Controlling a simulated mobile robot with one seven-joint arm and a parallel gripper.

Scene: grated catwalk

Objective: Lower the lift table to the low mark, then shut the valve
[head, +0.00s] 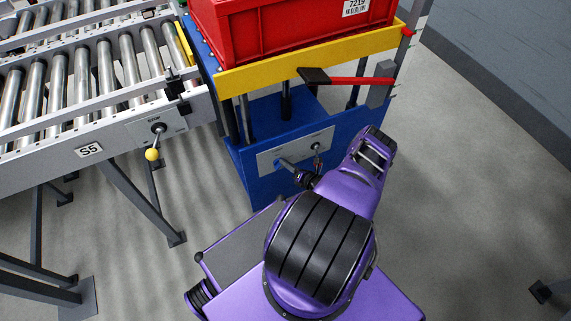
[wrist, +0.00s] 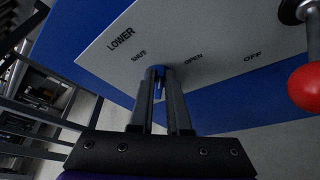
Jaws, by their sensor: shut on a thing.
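The lift table has a blue base (head: 255,178) and a yellow top edge (head: 300,56), raised on dark posts above the base. A grey panel (head: 268,158) on its front also shows in the wrist view (wrist: 105,40), lettered LOWER, SHUT, OPEN and OFF. My gripper (head: 300,176) is at this panel, with its fingers (wrist: 160,85) shut on the small blue valve handle (wrist: 157,72). The handle lies just below the SHUT and OPEN words; the fingers hide much of it, and I cannot tell its exact setting. I cannot make out the low mark.
A red crate (head: 290,35) stands on the table. A red lever with a black pad (head: 345,80) crosses its front. A red-knobbed lever (wrist: 305,88) sits beside my gripper. A roller conveyor (head: 70,90) with a yellow-knobbed lever (head: 153,154) stands left. Floor at right is open.

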